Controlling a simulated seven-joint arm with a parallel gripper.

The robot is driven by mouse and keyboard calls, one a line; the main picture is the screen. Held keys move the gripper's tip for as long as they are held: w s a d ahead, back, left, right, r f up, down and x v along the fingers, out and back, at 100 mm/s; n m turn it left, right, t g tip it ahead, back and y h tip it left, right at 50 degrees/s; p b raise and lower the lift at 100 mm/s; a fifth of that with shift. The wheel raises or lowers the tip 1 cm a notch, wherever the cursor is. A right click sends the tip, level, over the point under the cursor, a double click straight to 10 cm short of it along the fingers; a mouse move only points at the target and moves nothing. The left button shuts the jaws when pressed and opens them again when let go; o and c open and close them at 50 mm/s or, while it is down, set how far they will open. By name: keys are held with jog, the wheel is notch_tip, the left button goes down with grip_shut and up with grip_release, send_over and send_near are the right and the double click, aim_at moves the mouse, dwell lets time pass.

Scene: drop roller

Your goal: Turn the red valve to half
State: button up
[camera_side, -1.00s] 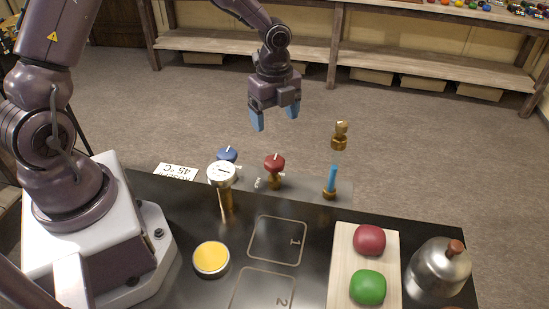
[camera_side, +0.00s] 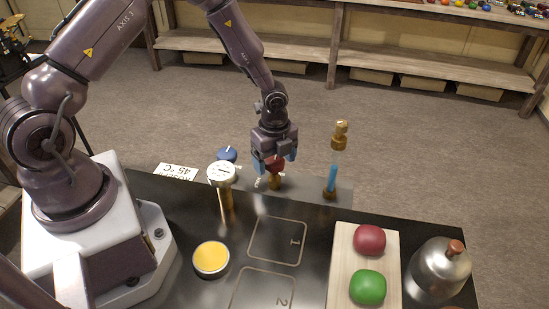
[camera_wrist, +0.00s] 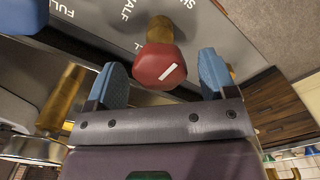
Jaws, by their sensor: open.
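The red valve (camera_wrist: 158,64) is a red knob with a white pointer line on a brass stem. In the wrist view it sits between the two blue fingertips of my gripper (camera_wrist: 165,75), with a gap visible on each side. The white line slants across its top. In the side view my gripper (camera_side: 273,163) is lowered over the red valve (camera_side: 276,160), whose top is partly hidden by the fingers. My gripper is open. A grey panel (camera_wrist: 105,28) beside the valve carries the markings "FULL", "HALF" and a partly hidden "SHUT".
A blue valve (camera_side: 227,154) and a white dial gauge (camera_side: 222,174) stand left of my gripper. A blue tube (camera_side: 332,178) on a brass base is to the right.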

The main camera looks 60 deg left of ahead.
jog(key=c, duration=0.9)
jog(key=n, duration=0.4)
jog(key=shift+n, duration=0.4)
jog(key=n, duration=0.4)
jog(key=shift+n, duration=0.3)
jog(key=n, duration=0.4)
jog(key=shift+n, duration=2.1)
